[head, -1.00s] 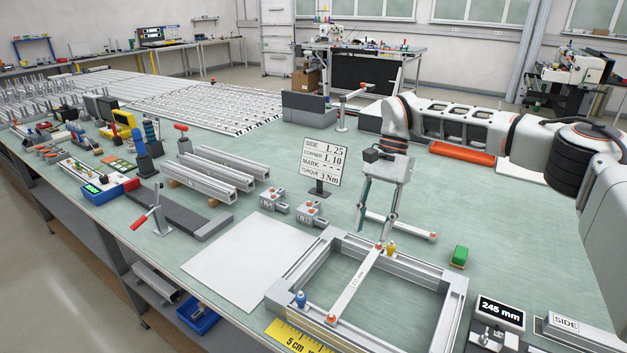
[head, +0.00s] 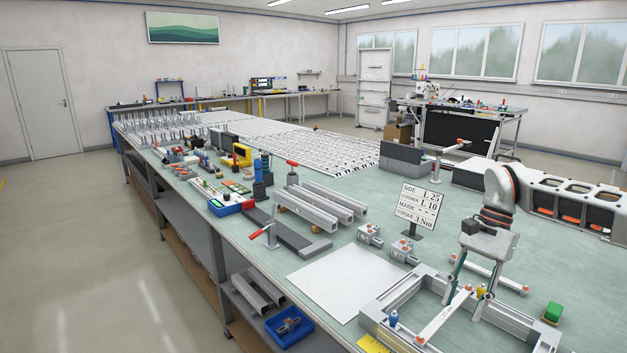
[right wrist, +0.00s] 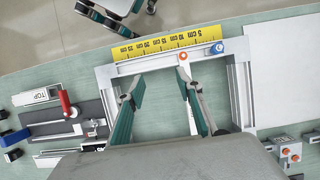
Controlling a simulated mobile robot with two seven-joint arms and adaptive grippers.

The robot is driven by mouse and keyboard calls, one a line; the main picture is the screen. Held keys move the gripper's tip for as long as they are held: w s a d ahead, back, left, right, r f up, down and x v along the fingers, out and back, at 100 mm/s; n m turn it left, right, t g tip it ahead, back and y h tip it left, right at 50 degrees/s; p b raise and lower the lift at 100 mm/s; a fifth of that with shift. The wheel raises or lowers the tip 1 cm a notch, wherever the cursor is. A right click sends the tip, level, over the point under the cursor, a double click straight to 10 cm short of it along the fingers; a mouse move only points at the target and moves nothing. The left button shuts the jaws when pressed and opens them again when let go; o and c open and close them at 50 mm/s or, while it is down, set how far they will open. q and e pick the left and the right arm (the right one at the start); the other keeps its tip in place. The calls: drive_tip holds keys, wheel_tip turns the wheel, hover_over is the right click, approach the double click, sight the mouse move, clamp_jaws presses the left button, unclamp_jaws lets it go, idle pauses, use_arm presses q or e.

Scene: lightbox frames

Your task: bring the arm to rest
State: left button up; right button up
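My right gripper (head: 462,309) is at the lower right of the head view, over the aluminium frame (head: 377,316). In the right wrist view its two teal-edged fingers (right wrist: 160,105) stand well apart with nothing between them. The bar with an orange knob (right wrist: 183,57) runs beside and partly behind the right-hand finger. My left gripper (right wrist: 122,14) shows only in part at the top of the right wrist view, beyond the table edge over the floor. Its opening is cut off. The left arm is not in the head view.
A white sheet (head: 345,280) lies left of the frame. Aluminium profiles (head: 320,205) lie farther back. A yellow ruler (right wrist: 168,43) lies along the frame.

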drive_tip(key=s+a+f+m+g+y, duration=0.1)
drive_tip(key=s+a+f+y, duration=0.15)
drive_tip(key=a, duration=0.55)
drive_tip(key=s+a+f+m+y, duration=0.1)
drive_tip(key=s+a+f+y, duration=0.2)
drive_tip(key=a, duration=0.6)
drive_tip(key=s+a+f+m+g+y, duration=0.1)
drive_tip(key=s+a+f, duration=0.25)
drive_tip(key=a, duration=0.45)
drive_tip(key=s+a+r+m+t+y, duration=0.1)
drive_tip(key=a+r+m+t+y, duration=0.15)
drive_tip(key=a+m+y, duration=0.4)
drive_tip(key=s+a+r+m+t+y, duration=0.1)
drive_tip(key=s+a+m+t+y, duration=0.2)
drive_tip(key=a+m, duration=0.5)
drive_tip(key=w+d+f+m+t+h, duration=0.2)
drive_tip(key=d+f+m+t+h, duration=0.4)
drive_tip(key=m, duration=0.7)
drive_tip(key=w+d+f+m+t+h, duration=0.25)
drive_tip(key=d+f+m+t, duration=0.4)
drive_tip(key=m, duration=0.65)
drive_tip(key=s+d+f+m+g+h, duration=0.2)
drive_tip(key=s+d+f+m+h, duration=0.6)
drive_tip(key=s+d+f+m, duration=0.6)
wheel_tip(320, 180, down, 3)
drive_tip(key=s+d, duration=0.1)
drive_tip(key=d, duration=0.1)
drive_tip(key=shift+s+d+r+h, duration=0.15)
drive_tip(key=shift+s+d+h, duration=0.05)
drive_tip(key=shift+d+h, duration=0.15)
